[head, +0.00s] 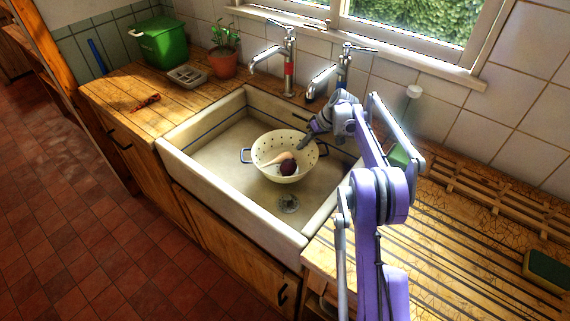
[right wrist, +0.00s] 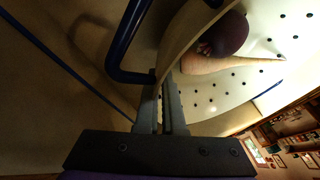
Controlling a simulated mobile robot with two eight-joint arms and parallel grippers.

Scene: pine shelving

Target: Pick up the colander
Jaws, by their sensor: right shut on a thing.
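The cream colander (head: 270,172), with dark holes and blue loop handles, is over the sink basin, upright or nearly so. I cannot tell whether it touches the sink floor. A dark purple round vegetable (head: 287,168) and a pale tapered root (head: 274,160) lie in it. My right gripper (head: 304,143) is at its right side in the head view. In the right wrist view the fingers (right wrist: 160,112) are shut on the colander's wall (right wrist: 193,38), beside a blue handle (right wrist: 124,45). My left gripper is not in view.
The white sink (head: 180,155) has a drain (head: 288,203) and two taps (head: 289,65) behind. A potted plant (head: 223,64), soap dish (head: 187,75) and green bin (head: 162,42) stand on the left counter. A wooden rack (head: 490,190) and sponge (head: 546,270) lie right.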

